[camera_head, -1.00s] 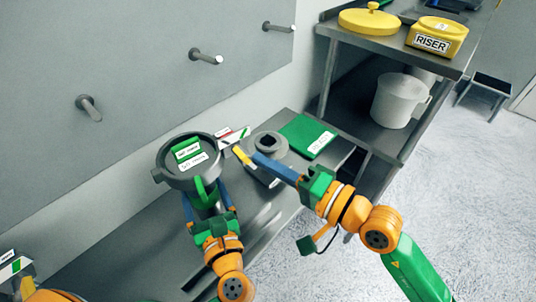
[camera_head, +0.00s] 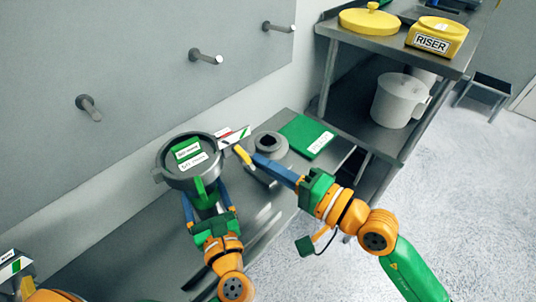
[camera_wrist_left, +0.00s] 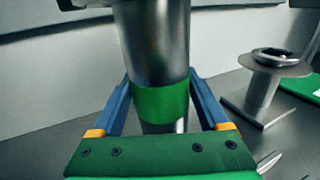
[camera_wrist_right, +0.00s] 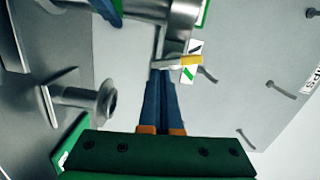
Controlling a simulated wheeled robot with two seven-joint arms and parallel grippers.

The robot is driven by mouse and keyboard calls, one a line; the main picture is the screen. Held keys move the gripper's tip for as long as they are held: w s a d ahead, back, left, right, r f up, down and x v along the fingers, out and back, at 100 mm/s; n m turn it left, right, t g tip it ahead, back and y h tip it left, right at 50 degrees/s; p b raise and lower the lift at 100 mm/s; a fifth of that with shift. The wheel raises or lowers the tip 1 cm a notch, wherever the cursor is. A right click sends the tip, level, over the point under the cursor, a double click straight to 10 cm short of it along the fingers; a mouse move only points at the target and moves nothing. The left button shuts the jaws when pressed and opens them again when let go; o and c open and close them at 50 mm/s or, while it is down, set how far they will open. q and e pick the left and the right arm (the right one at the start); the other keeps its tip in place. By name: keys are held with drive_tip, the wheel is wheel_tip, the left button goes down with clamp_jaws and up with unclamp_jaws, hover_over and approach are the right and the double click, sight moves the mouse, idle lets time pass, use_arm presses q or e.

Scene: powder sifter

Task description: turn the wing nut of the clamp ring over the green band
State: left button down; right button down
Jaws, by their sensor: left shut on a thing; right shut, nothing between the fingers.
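The grey metal sifter (camera_head: 172,174) has a wide round top with a green and a white label inside. Its steel tube (camera_wrist_left: 155,45) carries a green band (camera_wrist_left: 160,103) in the left wrist view. My left gripper (camera_wrist_left: 160,90) is shut around the tube at the band. A lever with a yellow tip (camera_head: 243,154), seemingly the wing nut, sticks out on the sifter's right side; it also shows in the right wrist view (camera_wrist_right: 191,60). My right gripper (camera_head: 256,158) is shut and empty, its fingertips beside the lever. I cannot tell whether they touch. Most of the clamp ring is hidden.
A marked white card (camera_head: 234,138) stands near the lever. A grey spool-like stand (camera_head: 270,144) and a green labelled book-like slab (camera_head: 307,134) are on the bench right of it. A shelf (camera_head: 400,150) holds a white pot (camera_head: 400,99) and a yellow RISER box (camera_head: 437,36). Wall pegs (camera_head: 205,57) are behind.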

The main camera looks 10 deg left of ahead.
drive_tip(key=shift+s+a+f+m+y, duration=0.15)
drive_tip(key=shift+f+m+y, duration=0.1)
drive_tip(key=shift+m, duration=0.85)
drive_tip(key=shift+s+a+f+m+y, duration=0.15)
drive_tip(key=shift+f+m+y, duration=0.1)
drive_tip(key=shift+m, duration=0.85)
idle(2.5)
drive_tip(key=shift+d, duration=0.1)
